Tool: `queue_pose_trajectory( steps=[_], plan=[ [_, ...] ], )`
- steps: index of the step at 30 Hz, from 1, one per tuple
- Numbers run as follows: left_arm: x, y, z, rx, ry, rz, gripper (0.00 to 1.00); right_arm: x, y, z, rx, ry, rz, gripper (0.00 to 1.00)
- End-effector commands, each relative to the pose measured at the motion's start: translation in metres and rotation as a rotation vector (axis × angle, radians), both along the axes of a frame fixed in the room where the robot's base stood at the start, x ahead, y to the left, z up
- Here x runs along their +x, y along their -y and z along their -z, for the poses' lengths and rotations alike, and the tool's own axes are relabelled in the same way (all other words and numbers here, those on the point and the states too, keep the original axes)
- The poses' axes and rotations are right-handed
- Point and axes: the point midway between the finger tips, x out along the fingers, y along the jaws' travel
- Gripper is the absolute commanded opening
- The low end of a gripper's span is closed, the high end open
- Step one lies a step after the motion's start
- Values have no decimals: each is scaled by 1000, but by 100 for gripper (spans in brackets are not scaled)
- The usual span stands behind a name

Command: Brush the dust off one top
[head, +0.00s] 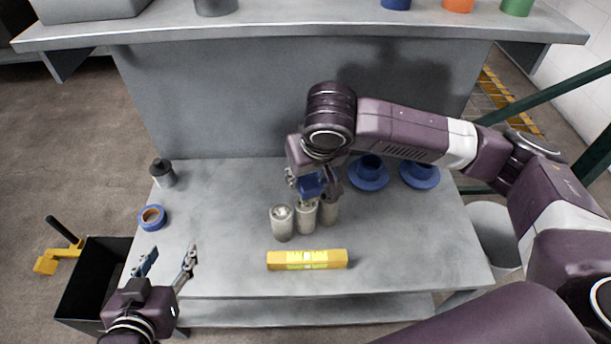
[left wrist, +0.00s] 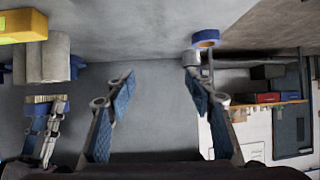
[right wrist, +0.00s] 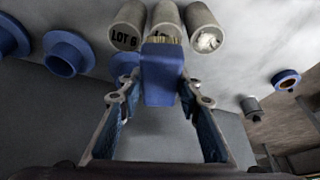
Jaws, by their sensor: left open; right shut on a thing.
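Three grey cylinders stand in a row mid-table: a left one (head: 282,224), a middle one (head: 305,218) and a right one (head: 329,211). In the right wrist view the dusty left one (right wrist: 204,36) has pale specks on top, and the right one (right wrist: 124,36) reads "LOT 6"; the middle one's lettering is partly covered. My right gripper (right wrist: 160,88) is shut on a blue brush (right wrist: 160,66), bristles at the middle cylinder's top; contact is unclear. The brush also shows in the head view (head: 310,186). My left gripper (head: 172,252) is open and empty at the table's front left.
A yellow level (head: 307,260) lies in front of the cylinders. Two blue flanged parts (head: 369,178) (head: 420,175) sit behind right. A blue tape roll (head: 152,217) and a dark-topped bottle (head: 163,175) stand at the left. A black bin (head: 87,290) is beside the table.

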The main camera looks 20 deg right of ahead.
Motion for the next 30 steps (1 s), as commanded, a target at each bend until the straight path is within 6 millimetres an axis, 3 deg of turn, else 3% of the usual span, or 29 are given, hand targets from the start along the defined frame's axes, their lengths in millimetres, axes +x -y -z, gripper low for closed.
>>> queue_pose_trajectory(
  steps=[18, 30],
  plan=[
    [30, 15, -58, -68, 284, 19, 49, 0, 0, 9, 0, 0, 0, 3],
    [32, 17, -68, -79, 325, 22, 49, 0, 0, 9, 0, 0, 0, 3]
  ],
)
